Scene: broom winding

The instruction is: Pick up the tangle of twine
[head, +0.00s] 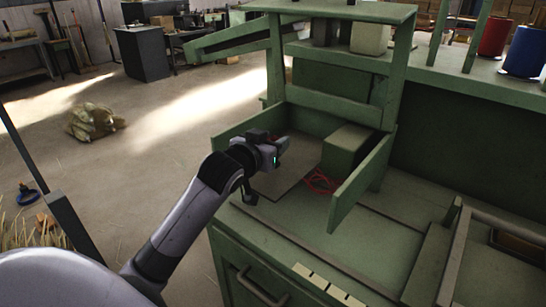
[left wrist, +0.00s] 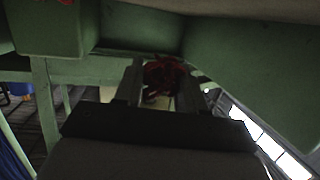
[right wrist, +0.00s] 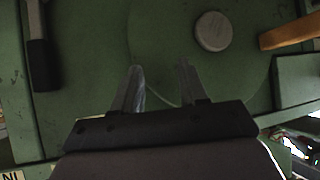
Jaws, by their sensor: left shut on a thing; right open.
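My right gripper (right wrist: 161,78) is open and empty over a green surface in the right wrist view. It is not in the head view.
A green block (head: 347,148) stands behind the twine, and a low green side board (head: 360,187) is to its right. Red (head: 494,36) and blue (head: 525,51) cylinders stand on the back shelf. A pale round disc (right wrist: 213,31) lies near my right gripper.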

